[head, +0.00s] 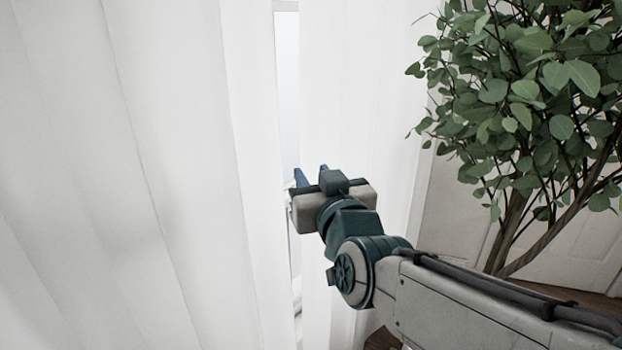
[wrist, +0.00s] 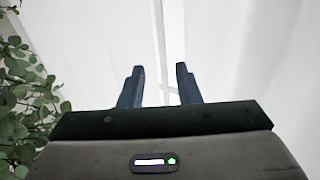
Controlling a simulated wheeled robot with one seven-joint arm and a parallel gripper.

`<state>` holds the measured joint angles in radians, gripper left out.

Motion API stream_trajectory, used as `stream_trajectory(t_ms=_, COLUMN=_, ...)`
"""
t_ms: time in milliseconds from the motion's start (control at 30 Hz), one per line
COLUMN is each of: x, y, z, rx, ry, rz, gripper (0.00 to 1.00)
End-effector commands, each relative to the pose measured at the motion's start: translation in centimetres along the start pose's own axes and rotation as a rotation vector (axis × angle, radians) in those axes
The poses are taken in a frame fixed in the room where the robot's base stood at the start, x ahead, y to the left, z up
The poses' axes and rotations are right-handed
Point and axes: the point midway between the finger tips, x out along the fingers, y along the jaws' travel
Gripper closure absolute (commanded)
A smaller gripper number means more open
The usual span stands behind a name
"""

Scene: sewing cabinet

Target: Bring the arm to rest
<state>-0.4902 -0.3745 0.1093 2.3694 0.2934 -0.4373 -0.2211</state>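My arm reaches in from the lower right of the head view. My gripper (head: 309,176) is at its end, in front of the gap between two white curtains. In the wrist view my gripper (wrist: 160,84) shows two dark blue fingers standing apart with nothing between them. The left curtain (head: 130,150) fills the left half of the head view. The right curtain (head: 350,90) hangs just behind and beside my gripper. I cannot tell whether the fingers touch the cloth.
A leafy green plant (head: 535,90) with brown stems stands at the right, above my arm. Its leaves also show at the left in the wrist view (wrist: 28,100). A pale panelled surface (head: 455,215) is behind the plant. A narrow bright gap (head: 287,80) separates the curtains.

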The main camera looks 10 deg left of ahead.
Motion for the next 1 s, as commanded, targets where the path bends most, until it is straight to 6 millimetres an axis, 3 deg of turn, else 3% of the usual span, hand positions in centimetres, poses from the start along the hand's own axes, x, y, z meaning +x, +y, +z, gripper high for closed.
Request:
stream_trajectory(t_ms=200, x=-0.9, y=0.9, z=0.1, rx=0.000, ry=-0.001, rz=0.009, gripper=0.70)
stream_trajectory(t_ms=633, x=-1.1, y=2.0, z=0.7, rx=0.000, ry=-0.032, rz=0.027, gripper=0.70)
stream_trajectory(t_ms=767, x=-1.7, y=3.9, z=3.6, rx=0.007, ry=-0.165, rz=0.053, gripper=0.70)
stream_trajectory(t_ms=833, x=-2.6, y=5.5, z=6.1, rx=0.016, ry=-0.280, rz=0.078, gripper=0.70)
stream_trajectory(t_ms=1000, x=-6.6, y=9.5, z=12.4, rx=0.069, ry=-0.588, rz=0.161, gripper=0.70)
